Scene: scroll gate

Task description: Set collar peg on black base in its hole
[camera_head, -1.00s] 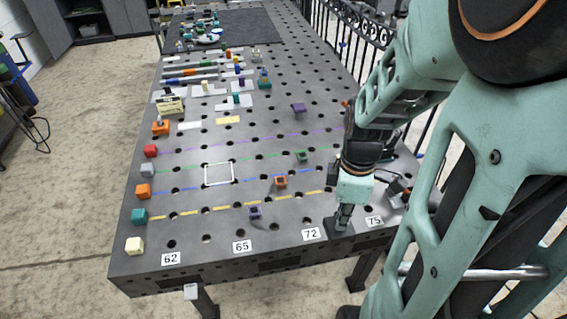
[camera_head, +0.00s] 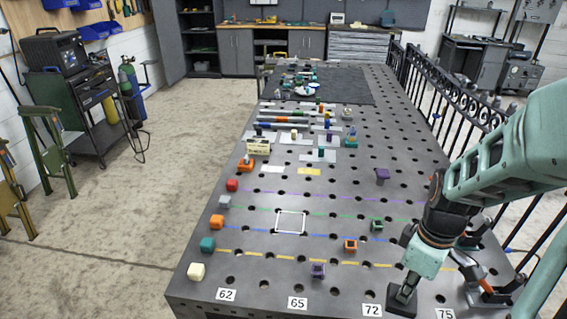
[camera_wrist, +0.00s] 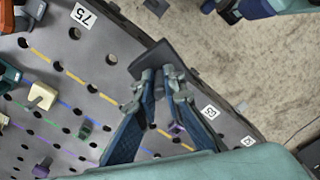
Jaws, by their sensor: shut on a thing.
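My gripper (camera_wrist: 165,85) points down at the near right edge of the perforated table, between the labels 72 and 75. Its fingers are shut on a dark piece with a flat blocky base (camera_wrist: 162,58), likely the black base. The same dark base shows under the gripper in the head view (camera_head: 402,299), at or just above the tabletop; I cannot tell if it touches. The fingers hide any collar peg on it. Small open-topped blocks stand left of and beyond the gripper: purple (camera_head: 317,271), orange (camera_head: 350,246) and green (camera_head: 377,225).
A cream block with a peg (camera_wrist: 40,97) shows in the wrist view. A taller purple piece (camera_head: 382,176) stands farther back. Coloured cubes line the left edge, including a teal one (camera_head: 207,244).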

